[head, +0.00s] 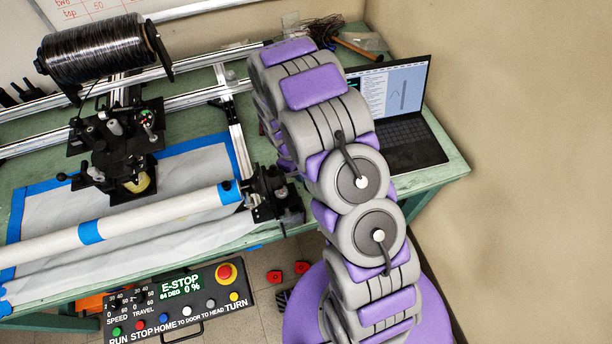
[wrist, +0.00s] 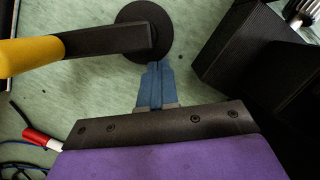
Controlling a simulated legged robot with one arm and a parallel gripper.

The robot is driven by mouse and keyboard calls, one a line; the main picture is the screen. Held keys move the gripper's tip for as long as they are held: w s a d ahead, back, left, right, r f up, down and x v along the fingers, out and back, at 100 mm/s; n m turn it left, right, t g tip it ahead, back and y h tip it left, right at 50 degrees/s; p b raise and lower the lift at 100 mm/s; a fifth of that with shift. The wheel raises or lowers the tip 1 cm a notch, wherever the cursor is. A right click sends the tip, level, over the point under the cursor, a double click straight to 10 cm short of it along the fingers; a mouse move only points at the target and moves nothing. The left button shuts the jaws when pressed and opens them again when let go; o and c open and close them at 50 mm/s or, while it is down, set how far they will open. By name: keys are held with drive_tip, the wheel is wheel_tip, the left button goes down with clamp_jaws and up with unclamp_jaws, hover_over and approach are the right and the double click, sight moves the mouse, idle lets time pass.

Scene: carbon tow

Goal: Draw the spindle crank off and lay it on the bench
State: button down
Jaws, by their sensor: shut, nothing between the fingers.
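The spindle crank shows in the wrist view, with a yellow grip at upper left, a black crank arm (wrist: 104,42) and a round black hub disc (wrist: 150,14). The disc appears to lie on the green bench (wrist: 205,88). My gripper (wrist: 158,67) has its blue fingers shut together with nothing between them. The fingertips overlap the lower edge of the disc in the picture; I cannot tell whether they touch it. In the head view my arm hides the gripper, and I cannot make out the crank there.
A black ribbed block (wrist: 250,50) stands close right of the fingers. A red and white connector (wrist: 42,139) with wires lies at lower left. The head view shows an open laptop (head: 400,140), a white mandrel tube (head: 150,216) and a control panel reading E-STOP (head: 175,305).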

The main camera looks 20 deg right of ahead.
drive_tip(key=d+p+v, duration=0.1)
drive_tip(key=v, duration=0.7)
drive_tip(key=w+d+m+y+b, duration=0.15)
drive_tip(key=w+m+b, duration=0.25)
drive_tip(key=w, duration=0.4)
drive_tip(key=shift+h, duration=0.25)
drive_tip(key=x, duration=0.2)
drive_tip(key=b+x, duration=0.1)
drive_tip(key=x, duration=0.5)
drive_tip(key=shift+s+d+b, duration=0.3)
drive_tip(key=shift+s+d+f+b, duration=0.15)
drive_tip(key=shift+s+d+b, duration=0.05)
drive_tip(key=shift+s, duration=0.4)
drive_tip(key=shift+s+d+f+b, duration=0.1)
drive_tip(key=shift+s+d+b, duration=0.15)
drive_tip(key=shift+s, duration=0.4)
drive_tip(key=shift+s+d+r, duration=0.1)
drive_tip(key=shift+s+d, duration=0.2)
drive_tip(key=shift+s, duration=0.4)
drive_tip(key=shift+s+d, duration=0.15)
drive_tip(key=shift+s, duration=0.3)
drive_tip(key=shift+g, duration=0.3)
drive_tip(key=s+p, duration=0.1)
drive_tip(key=s, duration=0.1)
drive_tip(key=s+d+p, duration=0.1)
drive_tip(key=s, duration=0.1)
drive_tip(key=shift+s+d, duration=0.2)
drive_tip(key=shift+s, duration=0.15)
drive_tip(key=shift+s+d, duration=0.15)
drive_tip(key=shift+s, duration=0.15)
